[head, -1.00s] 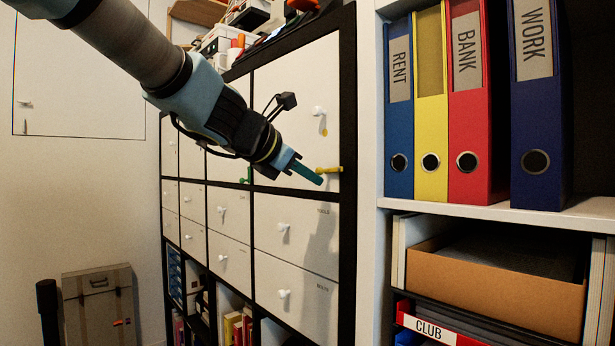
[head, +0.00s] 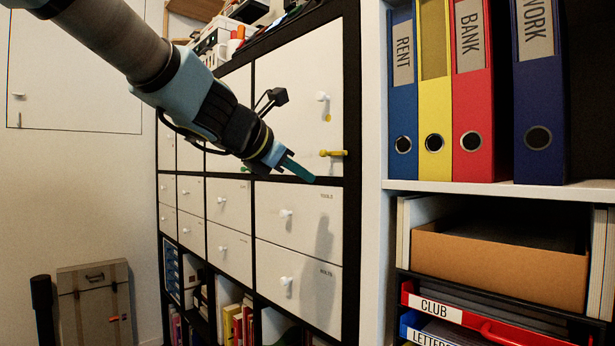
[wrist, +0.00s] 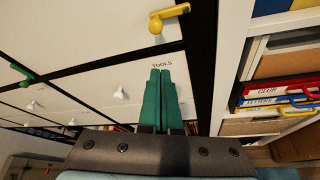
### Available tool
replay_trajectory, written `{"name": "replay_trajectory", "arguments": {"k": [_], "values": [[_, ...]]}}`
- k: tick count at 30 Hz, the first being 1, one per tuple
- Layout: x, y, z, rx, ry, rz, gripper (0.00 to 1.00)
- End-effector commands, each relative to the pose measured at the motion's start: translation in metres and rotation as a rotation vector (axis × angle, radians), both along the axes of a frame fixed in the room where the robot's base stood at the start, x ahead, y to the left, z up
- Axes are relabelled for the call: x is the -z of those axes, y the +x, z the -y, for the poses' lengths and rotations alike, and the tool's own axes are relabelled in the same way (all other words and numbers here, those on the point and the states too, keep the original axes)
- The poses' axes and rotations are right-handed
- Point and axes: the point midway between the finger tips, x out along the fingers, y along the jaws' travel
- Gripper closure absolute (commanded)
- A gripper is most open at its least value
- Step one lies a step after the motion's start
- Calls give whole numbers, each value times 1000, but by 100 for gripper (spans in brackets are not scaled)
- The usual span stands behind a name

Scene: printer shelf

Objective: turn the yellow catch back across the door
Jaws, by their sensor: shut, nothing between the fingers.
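The yellow catch (head: 333,153) lies level near the bottom right corner of the upper right white door (head: 290,85). It reaches from the door face onto the black post at the right. In the wrist view the catch (wrist: 170,16) is at the top, its rounded end to the left over the door. My gripper (head: 302,171) has its teal fingers shut and empty, below and left of the catch and apart from it. In the wrist view the fingers (wrist: 161,95) are together over the drawer labelled TOOLS, below the catch.
A white knob (head: 323,97) and a yellow dot (head: 327,118) are on the door above the catch. A green catch (wrist: 22,72) sits to the left. Drawers with white knobs (head: 286,214) are below. A shelf with binders (head: 473,130) stands to the right.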

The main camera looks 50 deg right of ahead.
Motion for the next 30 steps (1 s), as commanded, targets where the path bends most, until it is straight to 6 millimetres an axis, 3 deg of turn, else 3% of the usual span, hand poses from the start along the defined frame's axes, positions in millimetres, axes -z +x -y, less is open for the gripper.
{"name": "replay_trajectory", "arguments": {"k": [6,12,30], "values": [[-20,-7,-42,-1,-2,3,100],[-29,-11,-64,1,-1,1,100],[-30,-12,-71,1,0,0,100]]}}
